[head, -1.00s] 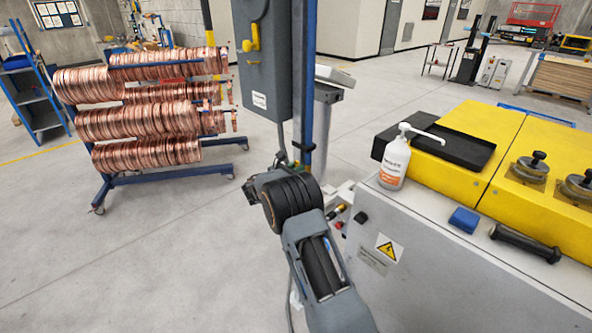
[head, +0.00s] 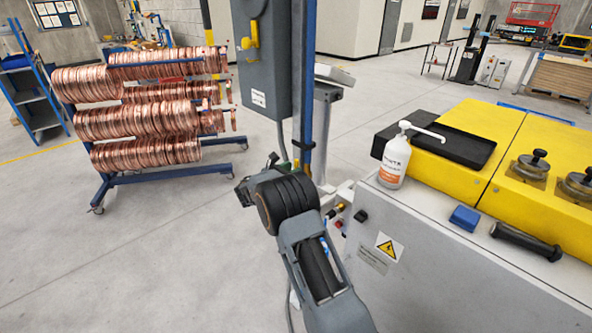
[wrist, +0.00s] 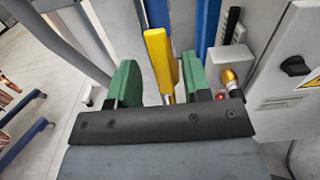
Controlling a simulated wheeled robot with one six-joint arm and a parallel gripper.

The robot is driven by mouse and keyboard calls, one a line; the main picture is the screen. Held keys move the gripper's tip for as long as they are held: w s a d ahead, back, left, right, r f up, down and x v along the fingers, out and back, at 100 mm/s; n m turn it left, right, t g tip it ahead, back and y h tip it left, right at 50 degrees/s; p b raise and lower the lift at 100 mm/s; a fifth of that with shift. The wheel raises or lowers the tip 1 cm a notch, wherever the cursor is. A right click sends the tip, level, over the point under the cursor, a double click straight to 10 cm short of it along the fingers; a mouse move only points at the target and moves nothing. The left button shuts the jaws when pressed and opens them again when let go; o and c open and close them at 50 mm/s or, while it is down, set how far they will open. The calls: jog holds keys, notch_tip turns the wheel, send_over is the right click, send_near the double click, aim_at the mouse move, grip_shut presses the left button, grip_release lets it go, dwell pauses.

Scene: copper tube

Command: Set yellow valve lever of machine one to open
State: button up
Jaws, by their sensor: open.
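The yellow valve lever (wrist: 159,58) shows in the wrist view as a long bar, upright in the picture, between my gripper's two green fingers. My gripper (wrist: 158,85) is open, with a visible gap between the lever and each finger. The lever's lower end and pivot are partly hidden behind the dark gripper body. In the head view my own wrist covers most of the gripper, and I cannot make out this lever there.
A brass fitting (wrist: 229,76) and a black knob (wrist: 295,66) sit right of the fingers. A blue post (head: 307,90) and grey cabinet (head: 264,75) with a yellow handle (head: 251,40) stand beyond my arm. A copper coil rack (head: 112,180) is left; open floor lies between.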

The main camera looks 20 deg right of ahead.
jog(key=b+v, duration=0.2)
jog(key=v, duration=0.9)
jog(key=shift+a, duration=0.2)
notch_tip(320, 180, down, 6)
jog(key=s+m+g+y, duration=0.2)
jog(key=s+m+y, duration=0.1)
jog(key=s+f+m+g+y, duration=0.25)
jog(key=s+m+y, duration=0.35)
jog(key=s, duration=0.5)
jog(key=s+a+r+m+t+y, duration=0.1)
jog(key=s+r+m+y, duration=0.3)
jog(key=s, duration=0.4)
jog(key=s+a+r+m+t+y, duration=0.2)
jog(key=s+r+m+y, duration=0.2)
jog(key=s+r+m, duration=0.3)
jog(key=shift+s+r+m, duration=0.2)
jog(key=shift+s+m, duration=0.7)
jog(key=shift+s, duration=0.2)
